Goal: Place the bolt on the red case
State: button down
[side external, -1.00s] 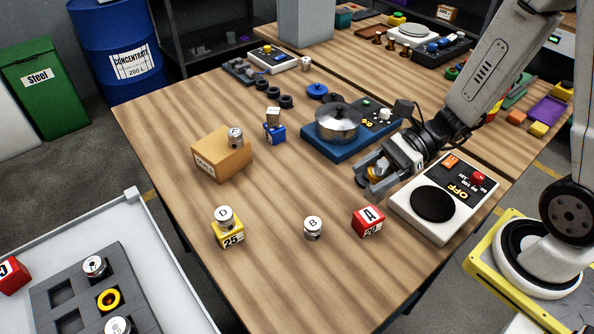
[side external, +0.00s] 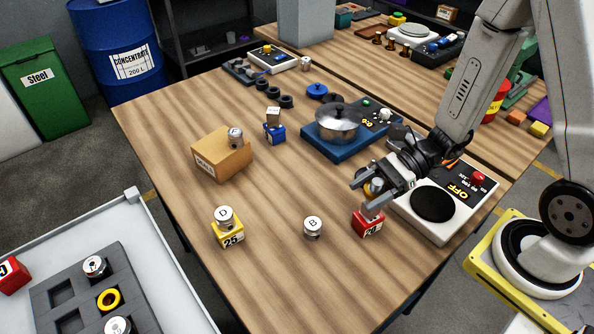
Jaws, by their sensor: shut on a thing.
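The red case (side external: 368,224) stands on the table with a white label. My gripper is over the case in the picture, and its near finger covers part of the case's top. I cannot tell whether anything touches the case.
A white device with a black disc (side external: 433,204) is just right of the red case. A silver cylinder marked B (side external: 313,229) stands to the left, and a yellow case (side external: 229,237) bears one marked D. A blue hotplate (side external: 335,151) with a pot is behind. Front table is clear.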

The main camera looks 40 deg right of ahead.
jog(key=shift+f, duration=0.3)
grip_release()
jog(key=shift+r, duration=0.15)
dwell(0.3)
jog(key=v, duration=1.2)
dwell(0.3)
dwell(0.5)
